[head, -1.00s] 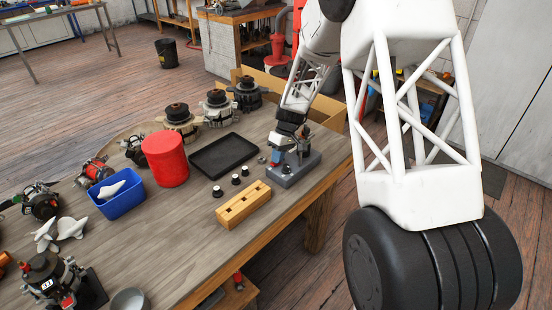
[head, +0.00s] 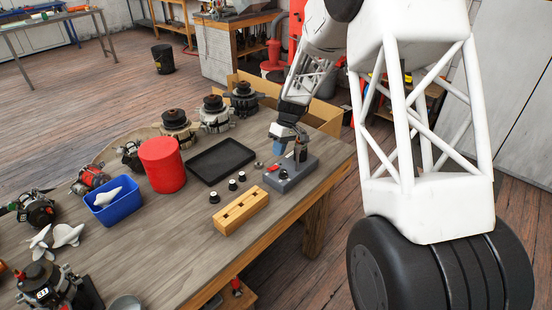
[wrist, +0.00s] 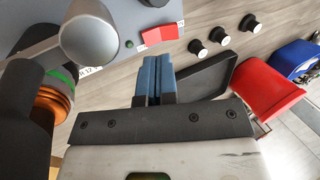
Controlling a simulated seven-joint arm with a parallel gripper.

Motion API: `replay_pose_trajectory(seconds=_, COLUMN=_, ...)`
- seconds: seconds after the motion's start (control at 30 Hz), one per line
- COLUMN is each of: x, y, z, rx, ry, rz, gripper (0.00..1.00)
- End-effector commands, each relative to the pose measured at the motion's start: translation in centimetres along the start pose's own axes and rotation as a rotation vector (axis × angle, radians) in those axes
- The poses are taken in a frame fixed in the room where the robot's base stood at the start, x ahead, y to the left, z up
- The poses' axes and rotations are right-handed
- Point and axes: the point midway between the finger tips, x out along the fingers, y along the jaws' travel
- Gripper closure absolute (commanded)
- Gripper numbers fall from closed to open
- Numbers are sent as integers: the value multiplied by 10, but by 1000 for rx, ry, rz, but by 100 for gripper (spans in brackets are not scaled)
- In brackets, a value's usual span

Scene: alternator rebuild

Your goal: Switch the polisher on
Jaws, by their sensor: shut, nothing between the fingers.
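The polisher (head: 292,178) is a small grey unit with a flat base near the right edge of the workbench. A red switch (wrist: 158,35) sits on its base in the wrist view, one half brighter than the other; it also shows small in the head view (head: 273,168). A silver cylinder (wrist: 90,40) on an arm stands beside the switch. My gripper (wrist: 152,62) has blue fingers pressed together and empty. Its tips are near the switch in the wrist view, with a gap in the picture; the height above it is unclear. The head view shows my gripper (head: 278,150) just behind the polisher.
Several black-and-white knobs (wrist: 248,23) and a wooden block (head: 240,208) lie near the polisher. A black tray (head: 222,160), red canister (head: 162,165) and blue bin (head: 114,206) are to the left. A dark post with orange and green rings (wrist: 55,95) stands close beside my gripper.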

Motion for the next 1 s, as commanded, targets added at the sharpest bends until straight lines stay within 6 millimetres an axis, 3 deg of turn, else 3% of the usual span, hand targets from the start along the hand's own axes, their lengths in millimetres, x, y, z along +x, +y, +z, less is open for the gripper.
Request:
replay_pose_trajectory(seconds=0.3, x=-56, y=4, z=0, rx=1, ry=3, rz=2, gripper=100)
replay_pose_trajectory(seconds=0.5, x=-79, y=5, z=0, rx=1, ry=2, rz=1, gripper=100)
replay_pose_trajectory(seconds=1.0, x=-90, y=6, z=0, rx=1, ry=1, rz=0, gripper=100)
